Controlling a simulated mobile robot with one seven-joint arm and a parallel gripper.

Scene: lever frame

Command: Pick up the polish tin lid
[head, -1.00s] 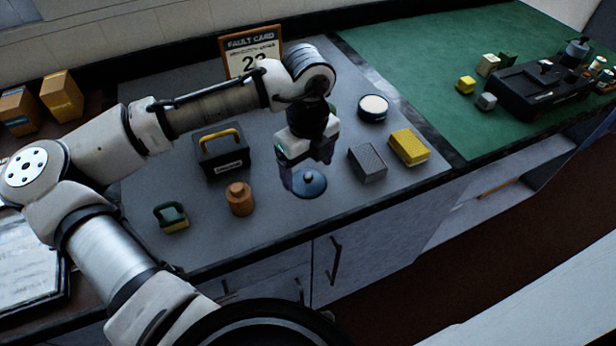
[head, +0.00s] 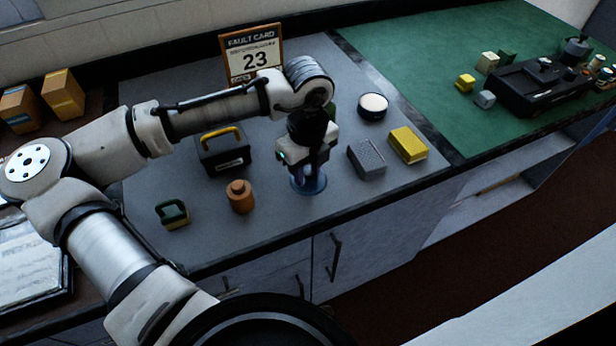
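The polish tin lid appears to be the round blue disc (head: 309,188) lying on the grey bench top, near its front edge. My gripper (head: 308,178) points down right over it, with its fingers reaching to the lid's upper side. The fingers hide the lid's centre knob and most of its top; only the rim shows clearly. I cannot tell whether the fingers are apart or shut on the knob. A dark round tin (head: 373,106) with a pale top stands further back to the right.
A grey block (head: 367,158) and a yellow block (head: 408,145) stand close on the right. A brown knobbed weight (head: 240,197), a black yellow-handled box (head: 222,152) and a green-handled brush (head: 172,213) are on the left. The fault card (head: 253,55) stands behind.

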